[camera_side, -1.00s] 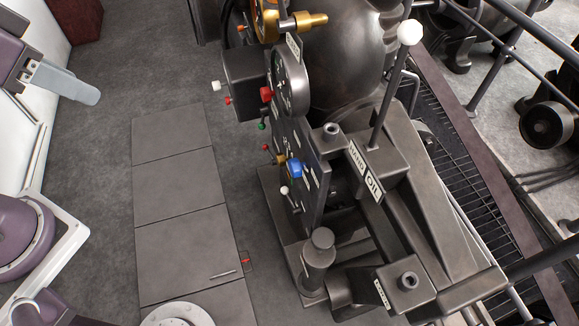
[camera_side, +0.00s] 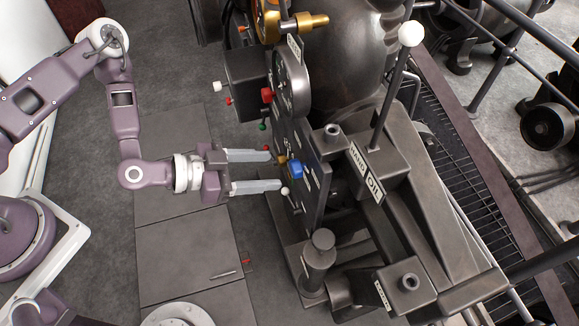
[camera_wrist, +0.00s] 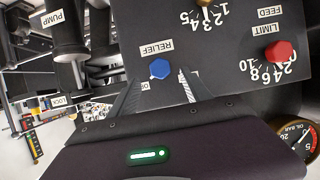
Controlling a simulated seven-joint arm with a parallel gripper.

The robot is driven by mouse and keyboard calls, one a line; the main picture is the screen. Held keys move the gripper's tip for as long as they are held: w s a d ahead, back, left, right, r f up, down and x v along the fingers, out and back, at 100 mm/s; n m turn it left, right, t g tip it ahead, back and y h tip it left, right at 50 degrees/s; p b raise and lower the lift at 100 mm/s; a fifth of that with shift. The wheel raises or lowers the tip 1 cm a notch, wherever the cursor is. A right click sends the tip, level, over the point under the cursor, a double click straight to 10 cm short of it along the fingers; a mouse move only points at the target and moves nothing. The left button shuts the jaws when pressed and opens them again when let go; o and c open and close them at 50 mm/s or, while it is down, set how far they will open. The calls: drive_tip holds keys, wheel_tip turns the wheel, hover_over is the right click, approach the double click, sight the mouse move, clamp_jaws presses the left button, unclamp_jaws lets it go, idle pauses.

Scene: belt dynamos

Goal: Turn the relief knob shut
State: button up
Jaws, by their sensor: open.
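The relief knob is the blue knob (camera_side: 295,169) on the dark upright panel in the side view. In the wrist view the blue knob (camera_wrist: 159,69) sits beside an upside-down RELIEF label (camera_wrist: 155,46). My gripper (camera_side: 276,171) is open, with its two fingers pointing at the panel near the blue knob. In the wrist view my gripper (camera_wrist: 162,86) has one fingertip to each side below the blue knob. The jaws hold nothing. Whether the fingertips touch the knob cannot be told.
A red knob (camera_wrist: 279,51) by the LIMIT label is on the same panel. A white-tipped lever (camera_side: 284,190) is close to the lower finger. A red-tipped lever (camera_side: 266,147) is by the upper finger. Open floor (camera_side: 180,240) lies left of the machine.

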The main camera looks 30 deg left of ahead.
sight(291, 169)
drive_tip(key=x, duration=0.6)
drive_tip(key=shift+w+d+f, duration=0.1)
drive_tip(key=shift+w+d, duration=0.05)
clamp_jaws()
